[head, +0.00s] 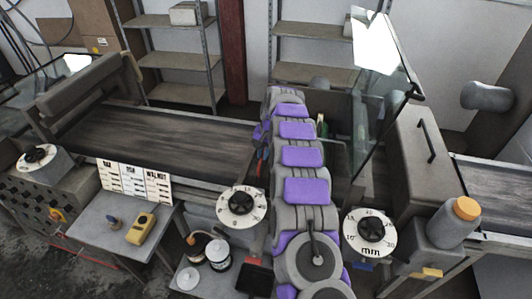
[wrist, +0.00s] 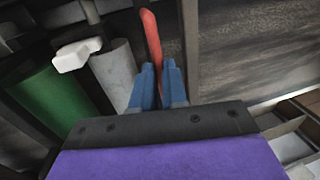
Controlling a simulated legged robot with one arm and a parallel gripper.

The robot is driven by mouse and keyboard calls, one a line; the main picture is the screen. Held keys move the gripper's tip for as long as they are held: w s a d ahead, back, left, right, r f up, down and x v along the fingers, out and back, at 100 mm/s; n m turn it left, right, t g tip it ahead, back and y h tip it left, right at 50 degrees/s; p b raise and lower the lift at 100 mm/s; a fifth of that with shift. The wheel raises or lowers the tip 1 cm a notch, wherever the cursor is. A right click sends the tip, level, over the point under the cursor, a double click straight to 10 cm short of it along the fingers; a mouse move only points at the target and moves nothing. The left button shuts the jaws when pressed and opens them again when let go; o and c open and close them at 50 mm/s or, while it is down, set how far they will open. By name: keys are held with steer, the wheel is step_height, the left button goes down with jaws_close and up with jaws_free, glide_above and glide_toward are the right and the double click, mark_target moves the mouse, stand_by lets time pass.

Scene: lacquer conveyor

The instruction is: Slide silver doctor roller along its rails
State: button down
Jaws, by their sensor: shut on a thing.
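In the wrist view, my gripper (wrist: 157,88) has its two blue fingers closed on a red handle (wrist: 152,42). The handle stands up between the fingertips. A pale silver-grey roller (wrist: 113,72), which looks like the doctor roller, lies just left of the fingers. A green roller (wrist: 50,105) lies further left, beside the silver one. How the red handle joins the silver roller is not clear. The rails cannot be made out.
A white block (wrist: 76,54) sits over the rollers. A dark conveyor belt (head: 170,140) runs to the left. A tilted glass panel (head: 380,75) stands to the right of my arm. Dials (head: 241,203) (head: 370,230) and a side table (head: 120,222) with a yellow device are in front.

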steer(key=c, duration=1.6)
jaws_free()
steer(key=shift+w+a+r, duration=0.15)
steer(key=shift+w+r, duration=0.05)
steer(key=o, duration=0.4)
steer(key=shift+a+f, duration=0.15)
steer(key=shift+a, duration=0.15)
steer(key=shift+o, duration=0.2)
steer(key=shift+d+r, duration=0.35)
step_height(320, 180, up, 16)
steer(key=d+p, duration=0.2)
steer(key=shift+s+d, duration=0.2)
steer(key=shift+s, duration=0.15)
steer(key=shift+r, duration=0.1)
